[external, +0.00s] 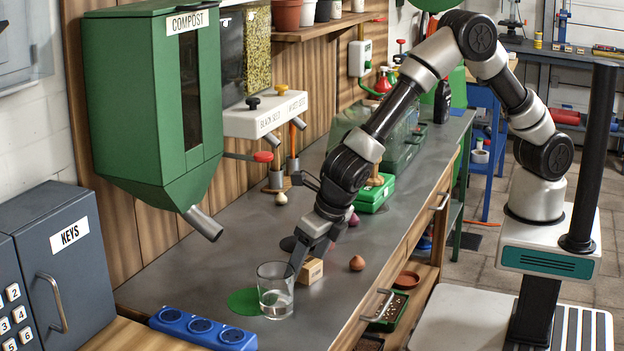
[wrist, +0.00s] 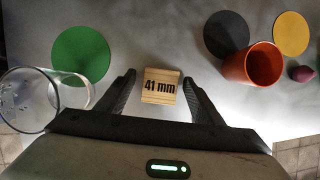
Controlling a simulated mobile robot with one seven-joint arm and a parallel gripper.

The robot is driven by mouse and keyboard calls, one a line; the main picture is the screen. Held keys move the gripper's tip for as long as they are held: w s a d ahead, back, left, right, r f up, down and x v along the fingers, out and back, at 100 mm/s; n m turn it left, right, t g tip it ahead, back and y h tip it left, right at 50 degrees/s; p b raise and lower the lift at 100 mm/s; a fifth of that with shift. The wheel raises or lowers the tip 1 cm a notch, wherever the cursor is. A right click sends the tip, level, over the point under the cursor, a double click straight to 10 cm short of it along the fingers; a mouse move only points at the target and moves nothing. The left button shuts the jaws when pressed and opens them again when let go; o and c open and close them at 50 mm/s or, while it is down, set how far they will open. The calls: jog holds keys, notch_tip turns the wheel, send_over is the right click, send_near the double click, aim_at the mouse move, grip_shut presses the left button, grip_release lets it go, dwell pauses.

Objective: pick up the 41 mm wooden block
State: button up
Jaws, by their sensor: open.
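The wooden block (external: 311,271) stands on the grey bench top, just right of the drinking glass. In the wrist view the block (wrist: 160,86) shows its top face with the black label "41 mm". My gripper (external: 304,257) points down at the block from above. In the wrist view my gripper (wrist: 158,80) is open, with one dark finger on each side of the block. A gap shows between the block and each finger. How far the fingertips are above the bench is hard to tell.
The clear glass (external: 275,291) stands close left of the block, by a green disc (external: 243,302). A blue socket strip (external: 203,329) lies at the front. A brown bulb (external: 357,263) is to the right. The wrist view shows an orange pot (wrist: 262,66) and a yellow disc (wrist: 291,33).

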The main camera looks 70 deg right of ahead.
jog(key=c, duration=1.2)
